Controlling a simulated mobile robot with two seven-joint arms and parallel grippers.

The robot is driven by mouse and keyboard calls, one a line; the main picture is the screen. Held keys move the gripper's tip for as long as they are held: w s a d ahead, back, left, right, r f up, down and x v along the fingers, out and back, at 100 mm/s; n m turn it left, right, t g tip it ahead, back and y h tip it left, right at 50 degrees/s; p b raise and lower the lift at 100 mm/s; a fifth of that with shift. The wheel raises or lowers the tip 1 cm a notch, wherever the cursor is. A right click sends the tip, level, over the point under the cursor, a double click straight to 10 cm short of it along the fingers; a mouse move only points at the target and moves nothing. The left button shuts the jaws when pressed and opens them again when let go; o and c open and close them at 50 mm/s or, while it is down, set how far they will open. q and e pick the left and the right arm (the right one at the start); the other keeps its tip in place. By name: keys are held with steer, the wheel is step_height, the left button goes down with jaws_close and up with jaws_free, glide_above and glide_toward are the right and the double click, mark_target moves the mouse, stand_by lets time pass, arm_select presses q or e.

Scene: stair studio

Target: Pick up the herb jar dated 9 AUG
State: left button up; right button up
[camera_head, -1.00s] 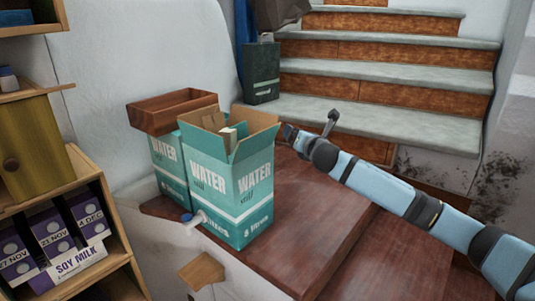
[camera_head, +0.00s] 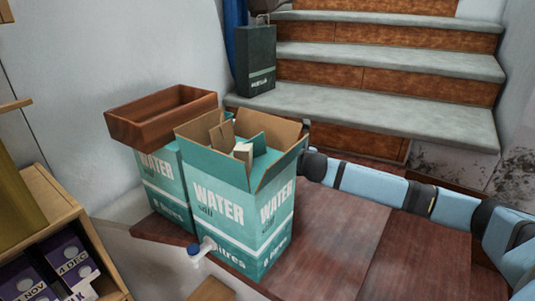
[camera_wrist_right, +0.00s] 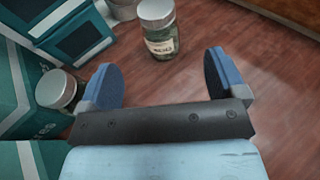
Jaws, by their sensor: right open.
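In the right wrist view, a glass jar with a grey lid and a pale label (camera_wrist_right: 160,28) stands upright on the reddish-brown wooden surface, beyond my fingertips. Its label has dark print too small to read for sure. A second lidded jar (camera_wrist_right: 57,90) stands at the left, outside my left-hand finger, beside a teal box. A third jar (camera_wrist_right: 122,9) shows partly at the top edge. My right gripper (camera_wrist_right: 162,75) is open and empty, apart from the labelled jar.
Two teal water cartons (camera_head: 217,213) stand on the wooden surface (camera_head: 330,240), the front one open-topped. A brown wooden tray (camera_head: 160,115) rests on the rear one. A dark green bag (camera_head: 256,60) stands on the stairs (camera_head: 390,110). A shelf with purple cartons (camera_head: 72,262) is at lower left.

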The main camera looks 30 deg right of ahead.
steer(key=b+x, duration=0.1)
steer(key=x, duration=0.3)
steer(key=b+x, duration=0.1)
steer(key=x, duration=0.2)
steer(key=b+x, duration=0.1)
steer(key=x, duration=0.3)
steer(key=shift+w+a+r, duration=0.15)
steer(key=shift+w+r, duration=0.1)
steer(key=shift+w, duration=0.25)
steer(key=shift+w+f, duration=0.1)
steer(key=shift+w, duration=0.5)
steer(key=c, duration=1.3)
arm_select(q)
steer(key=shift+w+d+r+t+h, duration=0.35)
steer(key=shift+d+r+t+h, duration=0.15)
steer(key=shift+d+r, duration=0.15)
arm_select(e)
steer(key=shift+c, duration=0.8)
arm_select(q)
steer(key=shift+r, duration=0.1)
